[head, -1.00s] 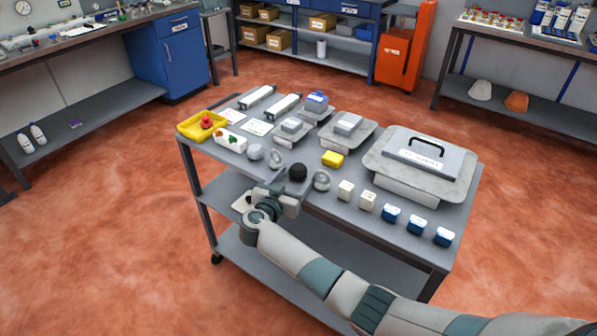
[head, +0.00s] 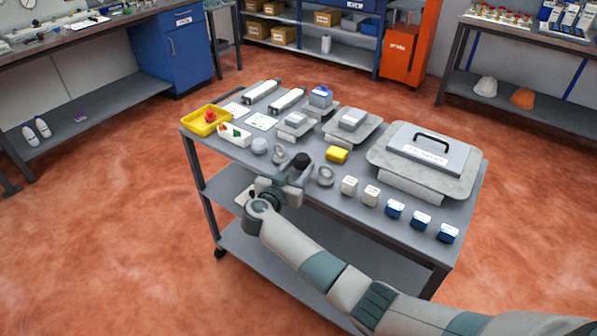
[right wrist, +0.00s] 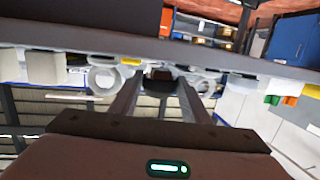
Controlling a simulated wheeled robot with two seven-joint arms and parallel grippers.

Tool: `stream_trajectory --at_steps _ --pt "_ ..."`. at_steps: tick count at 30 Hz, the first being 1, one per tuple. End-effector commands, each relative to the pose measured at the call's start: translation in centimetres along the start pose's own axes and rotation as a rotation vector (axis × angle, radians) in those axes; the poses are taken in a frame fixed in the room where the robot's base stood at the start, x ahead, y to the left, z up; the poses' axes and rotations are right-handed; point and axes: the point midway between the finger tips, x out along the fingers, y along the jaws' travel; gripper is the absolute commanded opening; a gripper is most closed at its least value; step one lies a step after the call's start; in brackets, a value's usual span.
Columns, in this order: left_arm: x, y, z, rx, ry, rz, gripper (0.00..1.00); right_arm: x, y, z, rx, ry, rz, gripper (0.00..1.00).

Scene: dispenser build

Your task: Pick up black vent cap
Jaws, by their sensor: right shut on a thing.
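The black vent cap (head: 301,161) is a small dark round piece near the front edge of the grey cart's top. My right gripper (head: 297,173) is shut on it and holds it between two grey ring-shaped pieces, seemingly a little above the cart. In the right wrist view the dark cap (right wrist: 158,80) sits between the two fingertips of the right gripper (right wrist: 158,88). The fingers hide part of its lower side. My left gripper is not in view.
Grey rings (head: 279,153) and (head: 325,175) stand close on either side. A white round cap (head: 259,145) is further left.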

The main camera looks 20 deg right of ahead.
Motion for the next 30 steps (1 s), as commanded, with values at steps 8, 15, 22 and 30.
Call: stream_trajectory --at_steps 8,15,22,30 --pt "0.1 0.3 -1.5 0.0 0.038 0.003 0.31 -0.5 1.9 -3.2 0.002 0.0 0.001 0.16" --pt "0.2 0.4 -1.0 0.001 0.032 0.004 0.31 -0.9 5.8 -5.6 0.003 0.002 0.001 0.16" --pt "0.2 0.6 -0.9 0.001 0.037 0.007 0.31 -1.3 9.3 -7.7 0.002 0.001 0.0 0.16" --pt "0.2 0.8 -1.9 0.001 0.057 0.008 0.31 -1.6 11.5 -9.0 0.0 0.0 0.0 0.16"
